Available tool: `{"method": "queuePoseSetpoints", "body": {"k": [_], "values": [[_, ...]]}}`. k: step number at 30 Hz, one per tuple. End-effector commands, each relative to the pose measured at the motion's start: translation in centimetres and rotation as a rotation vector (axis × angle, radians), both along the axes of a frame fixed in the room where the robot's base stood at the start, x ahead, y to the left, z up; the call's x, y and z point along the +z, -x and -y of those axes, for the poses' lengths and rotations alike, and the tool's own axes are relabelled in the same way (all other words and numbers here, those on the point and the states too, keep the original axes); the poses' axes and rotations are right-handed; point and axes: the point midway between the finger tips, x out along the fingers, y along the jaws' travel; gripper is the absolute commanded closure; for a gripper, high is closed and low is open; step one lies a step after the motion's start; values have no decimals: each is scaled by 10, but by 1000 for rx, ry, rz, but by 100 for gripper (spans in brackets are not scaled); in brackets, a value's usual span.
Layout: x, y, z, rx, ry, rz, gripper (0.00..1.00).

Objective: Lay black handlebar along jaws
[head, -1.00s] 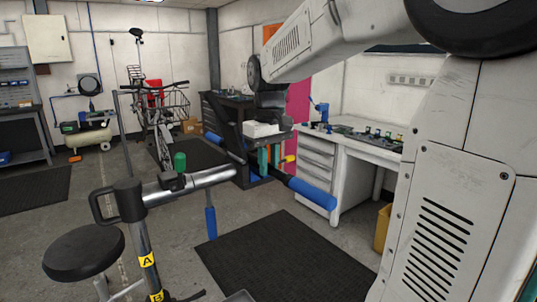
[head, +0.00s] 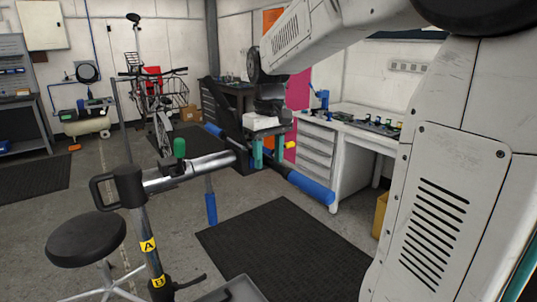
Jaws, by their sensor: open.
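The black handlebar (head: 276,167) is a long dark bar with a blue grip (head: 311,187) on its right end and another (head: 212,130) on its left. It slants down to the right, close beyond the end of the silver clamp arm. That arm's dark end (head: 241,158) carries the jaws; their faces are too small to make out. I cannot tell whether the bar touches them. My gripper (head: 268,151) hangs over the bar's middle, its teal fingers apart. The bar passes at the fingers, and the contact is hidden.
The stand's post (head: 142,225), green knob (head: 180,148) and a round stool (head: 87,240) are at left front. A hanging blue-ended rod (head: 211,208) is below the clamp arm. A white workbench (head: 345,150) stands at right behind. The black mat (head: 283,245) is clear.

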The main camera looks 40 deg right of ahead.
Motion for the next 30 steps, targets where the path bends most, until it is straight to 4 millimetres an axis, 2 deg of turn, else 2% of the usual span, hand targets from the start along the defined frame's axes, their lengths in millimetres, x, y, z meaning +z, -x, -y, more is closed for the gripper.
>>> {"method": "queuePoseSetpoints", "body": {"k": [5, 12, 16, 26, 29, 30], "values": [[14, -1, 0, 0, 1, 4, 56], [55, -1, 0, 0, 1, 4, 56], [71, -1, 0, 0, 1, 3, 56], [78, 3, -2, 1, 1, 3, 56], [76, 18, -14, 3, 3, 12, 56], [73, 28, -22, 4, 4, 17, 56]]}}
